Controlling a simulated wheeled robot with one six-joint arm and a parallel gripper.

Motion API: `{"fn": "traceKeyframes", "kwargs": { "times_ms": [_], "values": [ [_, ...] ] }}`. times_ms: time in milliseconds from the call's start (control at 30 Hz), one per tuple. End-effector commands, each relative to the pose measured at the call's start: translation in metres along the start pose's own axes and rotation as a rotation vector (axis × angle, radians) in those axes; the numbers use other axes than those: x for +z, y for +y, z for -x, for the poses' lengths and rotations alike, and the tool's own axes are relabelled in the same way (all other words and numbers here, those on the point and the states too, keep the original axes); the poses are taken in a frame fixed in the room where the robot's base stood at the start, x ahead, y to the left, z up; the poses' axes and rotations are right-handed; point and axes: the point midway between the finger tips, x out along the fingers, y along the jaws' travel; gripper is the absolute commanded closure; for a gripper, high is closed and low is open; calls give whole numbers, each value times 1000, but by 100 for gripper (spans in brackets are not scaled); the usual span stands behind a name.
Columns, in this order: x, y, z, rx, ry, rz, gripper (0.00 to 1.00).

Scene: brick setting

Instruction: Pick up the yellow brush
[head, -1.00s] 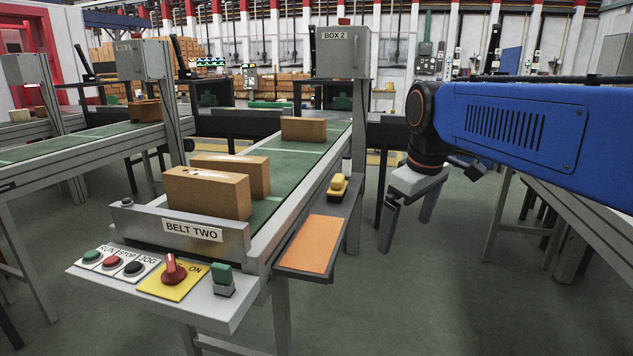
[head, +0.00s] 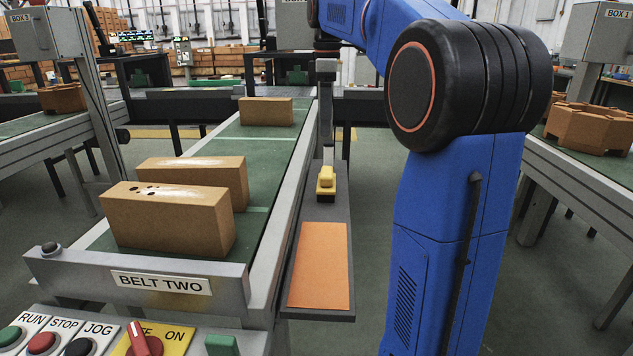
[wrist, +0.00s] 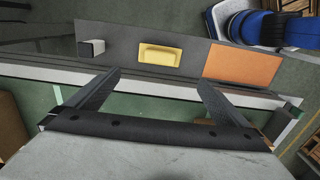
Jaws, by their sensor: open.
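The yellow brush (head: 326,181) rests on the narrow grey side shelf (head: 341,216) beside the belt, just beyond an orange pad (head: 319,265). It has a yellow top and a dark underside. In the wrist view the brush (wrist: 160,55) lies beyond my fingertips, roughly centred between them and apart from both. My gripper (wrist: 157,78) is open and empty, its two dark fingers pointing towards the shelf. In the head view the blue arm reaches over the right side, and its wrist is above the shelf's far end.
Cardboard-coloured boxes (head: 166,221) stand on the green belt (head: 262,160), left of the shelf. The belt's metal side rail (head: 283,215) runs along the shelf. A button panel is in front.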

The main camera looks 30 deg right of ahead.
Motion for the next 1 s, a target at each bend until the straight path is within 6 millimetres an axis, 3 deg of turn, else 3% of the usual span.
{"fn": "traceKeyframes", "kwargs": {
  "times_ms": [600, 1000],
  "values": [
    [0, -1, -102, -2, 0, -2, 0],
    [2, 0, -134, -2, -1, -2, 0]
  ]
}}
